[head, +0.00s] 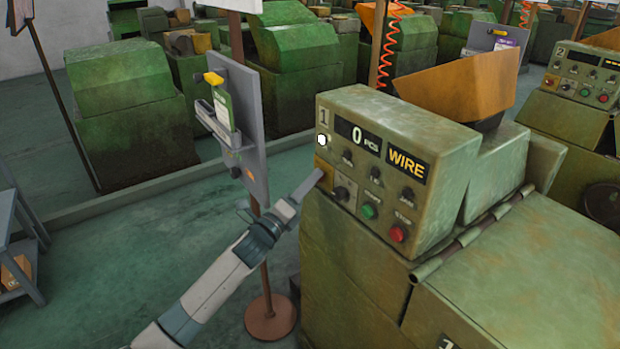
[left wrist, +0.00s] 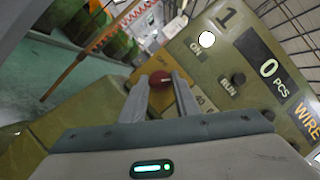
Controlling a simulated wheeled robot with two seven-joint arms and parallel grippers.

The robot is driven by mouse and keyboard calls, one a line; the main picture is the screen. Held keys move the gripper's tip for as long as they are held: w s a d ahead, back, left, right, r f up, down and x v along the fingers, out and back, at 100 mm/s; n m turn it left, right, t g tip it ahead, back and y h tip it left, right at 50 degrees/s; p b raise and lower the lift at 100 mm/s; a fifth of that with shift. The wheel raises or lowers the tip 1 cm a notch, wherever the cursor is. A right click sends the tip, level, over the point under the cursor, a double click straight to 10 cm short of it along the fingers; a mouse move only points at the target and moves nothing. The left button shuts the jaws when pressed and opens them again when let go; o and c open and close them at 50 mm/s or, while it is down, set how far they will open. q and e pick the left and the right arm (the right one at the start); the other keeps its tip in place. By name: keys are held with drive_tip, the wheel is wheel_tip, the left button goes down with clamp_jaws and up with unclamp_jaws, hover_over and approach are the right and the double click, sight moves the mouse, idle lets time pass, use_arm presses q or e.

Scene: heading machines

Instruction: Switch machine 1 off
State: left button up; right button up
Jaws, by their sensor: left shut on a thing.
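Machine 1 (head: 375,165) is the green machine at the centre right, with a "1" on its panel. Its white lamp (head: 321,140) is lit, its display (head: 358,137) reads "0 PCS", and a yellow "WIRE" sign glows beside it. A yellow plate (head: 325,180) sits at the panel's lower left corner. In the left wrist view, a red knob (left wrist: 161,79) on that plate is between the fingers. My left gripper (head: 313,182) is shut on the red knob, which it hides in the head view. My right gripper is not in view.
The panel also has a black selector (head: 342,193), a green button (head: 369,211) and a red stop button (head: 398,234) close to my gripper. A grey board on a post (head: 240,130) stands left of the machine.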

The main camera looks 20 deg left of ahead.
use_arm(q)
drive_tip(key=shift+a+r+n+g+y+p, duration=0.15)
drive_tip(key=shift+n+g+p, duration=0.75)
drive_tip(key=shift+n+p, duration=1.55)
drive_tip(key=shift+d+r+n+g+y+p, duration=0.2)
drive_tip(key=shift+n+g+p, duration=0.7)
drive_tip(key=shift+n+p, duration=1.5)
drive_tip(key=shift+a+r+n+g+y+p, duration=0.2)
drive_tip(key=shift+n+g+p, duration=0.7)
drive_tip(key=shift+n+p, duration=1.5)
drive_tip(key=o, duration=1)
drive_tip(key=shift+o, duration=0.2)
drive_tip(key=b+v, duration=0.6)
drive_tip(key=v, duration=1.1)
